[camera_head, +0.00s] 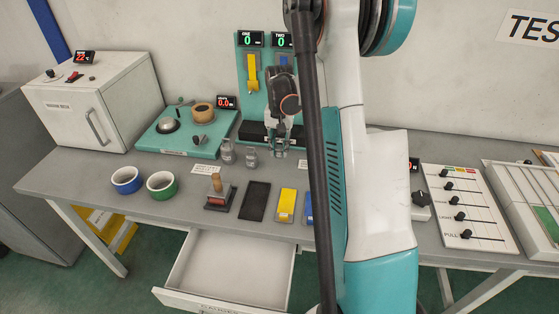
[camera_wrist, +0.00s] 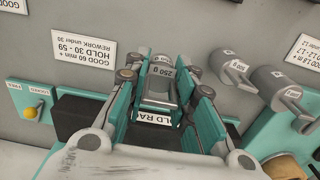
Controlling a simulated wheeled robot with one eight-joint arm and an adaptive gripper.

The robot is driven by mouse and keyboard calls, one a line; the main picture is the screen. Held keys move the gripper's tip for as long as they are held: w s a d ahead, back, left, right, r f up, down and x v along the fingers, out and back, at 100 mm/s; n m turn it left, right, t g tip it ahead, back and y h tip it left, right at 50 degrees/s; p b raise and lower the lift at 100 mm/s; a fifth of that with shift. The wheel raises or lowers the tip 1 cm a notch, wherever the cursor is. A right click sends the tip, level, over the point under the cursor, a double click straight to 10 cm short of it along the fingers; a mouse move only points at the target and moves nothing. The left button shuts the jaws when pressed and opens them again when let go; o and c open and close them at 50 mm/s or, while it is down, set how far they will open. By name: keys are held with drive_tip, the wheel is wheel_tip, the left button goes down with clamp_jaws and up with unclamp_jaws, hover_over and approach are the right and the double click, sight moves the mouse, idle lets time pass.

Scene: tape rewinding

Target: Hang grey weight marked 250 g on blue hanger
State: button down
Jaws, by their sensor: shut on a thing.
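My gripper (camera_wrist: 165,105) is shut on the grey weight marked 250 g (camera_wrist: 159,88), which sits between its fingers in the wrist view. In the head view my gripper (camera_head: 280,148) is in front of the lower part of the teal test stand (camera_head: 244,98), above the table. The weight is too small there to make out clearly. A blue piece (camera_head: 284,60), seemingly the blue hanger, shows under the display marked TWO, partly hidden by my wrist. I cannot make out the hanger in the wrist view.
Two other grey weights (camera_head: 227,152) (camera_head: 251,157) stand left of my gripper. A yellow hanger (camera_head: 253,74) is under display ONE. A dark block (camera_head: 256,132) lies at the stand's foot. Black and yellow pads (camera_head: 255,201) (camera_head: 286,204) lie in front. A drawer (camera_head: 230,268) is open.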

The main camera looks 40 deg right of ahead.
sight(279, 157)
drive_tip(key=shift+f+b, duration=0.6)
drive_tip(key=shift+f, duration=1.8)
drive_tip(key=shift+f, duration=0.15)
drive_tip(key=c, duration=1.3)
unclamp_jaws()
drive_tip(key=shift+c, duration=0.2)
wheel_tip(279, 157, up, 12)
drive_tip(key=p, duration=0.3)
drive_tip(key=shift+r, duration=0.2)
drive_tip(key=shift+a, duration=0.1)
